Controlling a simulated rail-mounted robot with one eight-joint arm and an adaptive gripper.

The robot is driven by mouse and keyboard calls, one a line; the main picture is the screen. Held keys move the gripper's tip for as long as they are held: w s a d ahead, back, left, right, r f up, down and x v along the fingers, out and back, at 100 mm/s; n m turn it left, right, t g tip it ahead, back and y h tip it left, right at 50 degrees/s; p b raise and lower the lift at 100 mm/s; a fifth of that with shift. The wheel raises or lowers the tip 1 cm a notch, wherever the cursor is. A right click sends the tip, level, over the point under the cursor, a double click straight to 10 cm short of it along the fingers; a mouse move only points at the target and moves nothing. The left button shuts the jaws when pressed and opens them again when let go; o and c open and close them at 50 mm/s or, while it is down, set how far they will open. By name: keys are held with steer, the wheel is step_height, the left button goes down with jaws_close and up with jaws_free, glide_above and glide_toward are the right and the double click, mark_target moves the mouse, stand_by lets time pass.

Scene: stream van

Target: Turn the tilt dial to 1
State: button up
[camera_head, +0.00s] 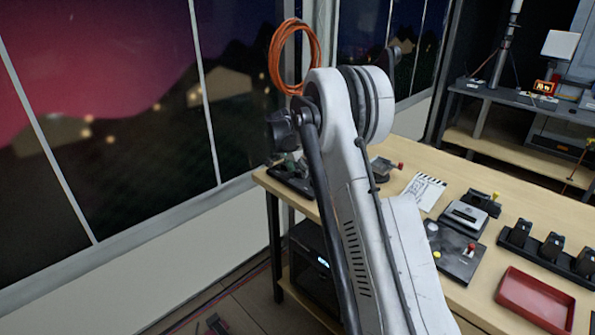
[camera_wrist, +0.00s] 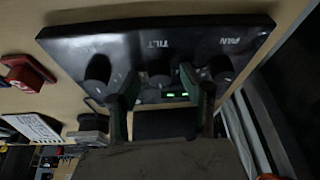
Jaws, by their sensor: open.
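In the wrist view a dark control panel (camera_wrist: 120,40) carries a row of round black knobs. The tilt dial (camera_wrist: 159,66) is the middle knob, beside the TILT label. Another knob (camera_wrist: 97,70) is to its left, and the knob by the PAN label (camera_wrist: 221,67) is to its right. My gripper (camera_wrist: 158,76) is open, with its two dark green fingers spread to either side of the tilt dial. I cannot tell whether they touch it, and its pointer setting is too small to read. In the head view my arm hides the gripper.
Two small green lights (camera_wrist: 177,95) glow on the panel. A red object (camera_wrist: 27,75) and a clapperboard (camera_wrist: 32,127) lie to its left. In the head view, the wooden bench (camera_head: 470,180) also holds a red tray (camera_head: 535,300) and a black charger rack (camera_head: 550,250).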

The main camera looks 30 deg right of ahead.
steer(key=shift+c, duration=0.2)
jaws_close()
steer(key=shift+n, duration=0.3)
steer(key=shift+f+n+t+y+b, duration=0.1)
steer(key=shift+n+t+y+b, duration=0.25)
steer(key=shift+n+b, duration=0.6)
steer(key=n+t+y+b, duration=0.1)
steer(key=n, duration=0.2)
steer(key=shift+s+d+n+b, duration=0.1)
steer(key=shift+n+b, duration=0.15)
steer(key=shift+b, duration=0.05)
steer(key=n+y+b, duration=0.1)
steer(key=n, duration=0.2)
steer(key=n+t+y, duration=0.1)
steer(key=n, duration=0.2)
steer(key=shift+d+b, duration=0.1)
steer(key=shift+b, duration=0.3)
